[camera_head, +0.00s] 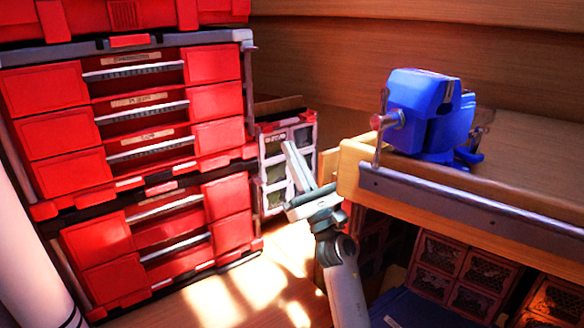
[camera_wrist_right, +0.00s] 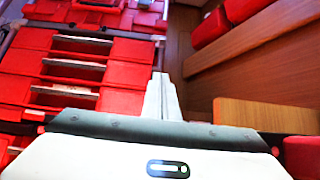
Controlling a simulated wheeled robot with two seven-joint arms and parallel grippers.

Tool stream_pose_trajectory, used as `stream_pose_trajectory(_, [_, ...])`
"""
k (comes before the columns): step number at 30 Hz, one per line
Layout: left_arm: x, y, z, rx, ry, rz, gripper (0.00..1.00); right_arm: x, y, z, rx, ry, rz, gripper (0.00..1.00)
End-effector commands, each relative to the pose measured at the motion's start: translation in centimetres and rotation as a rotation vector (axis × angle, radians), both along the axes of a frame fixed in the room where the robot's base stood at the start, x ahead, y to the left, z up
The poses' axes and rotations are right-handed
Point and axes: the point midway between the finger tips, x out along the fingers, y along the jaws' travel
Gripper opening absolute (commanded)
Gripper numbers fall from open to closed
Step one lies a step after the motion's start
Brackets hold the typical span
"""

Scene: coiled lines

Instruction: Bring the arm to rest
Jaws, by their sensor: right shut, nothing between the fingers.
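My right gripper (camera_head: 290,150) is in the middle of the head view, its fingers pointing up and away. In the right wrist view its two pale fingers (camera_wrist_right: 161,95) lie together, shut, with nothing between them. It is in the air, left of the workbench corner and in front of the red drawer stack; it appears to touch neither. My left gripper is out of view.
A red drawer stack (camera_head: 60,131) fills the left. A wooden workbench (camera_head: 535,150) with a blue vise (camera_head: 425,110) stands at right, its corner close to my right forearm. Crates (camera_head: 437,265) sit beneath it. A small red and white organizer (camera_head: 272,185) stands behind the gripper.

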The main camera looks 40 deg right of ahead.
Motion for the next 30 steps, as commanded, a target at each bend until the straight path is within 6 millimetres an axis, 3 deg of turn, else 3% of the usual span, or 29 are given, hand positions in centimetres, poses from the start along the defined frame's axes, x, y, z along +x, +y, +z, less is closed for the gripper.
stream_pose_trajectory(22, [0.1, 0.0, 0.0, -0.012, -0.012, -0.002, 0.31, -0.1, 0.3, -0.2, 0.011, 0.003, 0.011, 0.00])
stream_pose_trajectory(26, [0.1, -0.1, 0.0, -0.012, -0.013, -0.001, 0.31, -0.4, 0.5, -1.3, 0.091, 0.021, 0.059, 0.00])
stream_pose_trajectory(30, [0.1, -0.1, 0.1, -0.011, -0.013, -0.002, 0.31, -1.1, 1.0, -4.2, 0.304, 0.067, 0.180, 0.00])
